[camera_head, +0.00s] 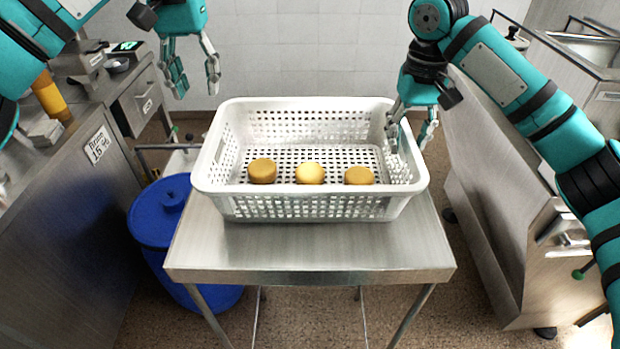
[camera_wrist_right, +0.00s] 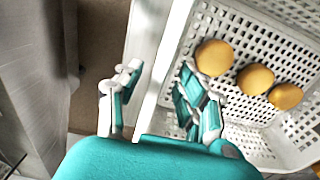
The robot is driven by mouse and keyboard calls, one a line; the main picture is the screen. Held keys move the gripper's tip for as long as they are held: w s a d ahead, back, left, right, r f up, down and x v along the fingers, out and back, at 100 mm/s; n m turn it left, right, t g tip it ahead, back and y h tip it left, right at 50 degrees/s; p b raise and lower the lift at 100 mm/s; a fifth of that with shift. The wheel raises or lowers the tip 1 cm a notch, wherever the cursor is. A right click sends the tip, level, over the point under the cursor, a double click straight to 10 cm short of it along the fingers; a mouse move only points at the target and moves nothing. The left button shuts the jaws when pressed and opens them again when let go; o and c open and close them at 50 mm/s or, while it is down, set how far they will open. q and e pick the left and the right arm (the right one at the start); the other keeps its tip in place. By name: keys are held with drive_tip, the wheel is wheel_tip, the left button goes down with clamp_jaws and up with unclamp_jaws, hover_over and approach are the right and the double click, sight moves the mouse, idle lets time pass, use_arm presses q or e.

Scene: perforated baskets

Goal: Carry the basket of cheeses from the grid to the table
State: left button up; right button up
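A white perforated basket (camera_head: 310,207) stands on a small steel table (camera_head: 310,262). Three round yellow-orange cheeses lie in a row on its floor: left (camera_head: 262,171), middle (camera_head: 310,173) and right (camera_head: 359,176). They also show in the right wrist view, where the basket rim (camera_wrist_right: 176,50) runs between my right gripper's fingers. My right gripper (camera_head: 412,128) is open at the basket's right wall, one finger inside and one outside; a gap to the wall shows. My left gripper (camera_head: 194,78) is open and empty, in the air behind and left of the basket. No grid is clearly identifiable.
A blue lidded bin (camera_head: 160,215) stands close at the table's left. A steel cabinet (camera_head: 500,200) stands at the right. The table's front strip is bare.

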wheel_tip(320, 180, up, 11)
drive_tip(key=shift+f, duration=0.15)
drive_tip(key=shift+s+f, duration=0.1)
idle(0.5)
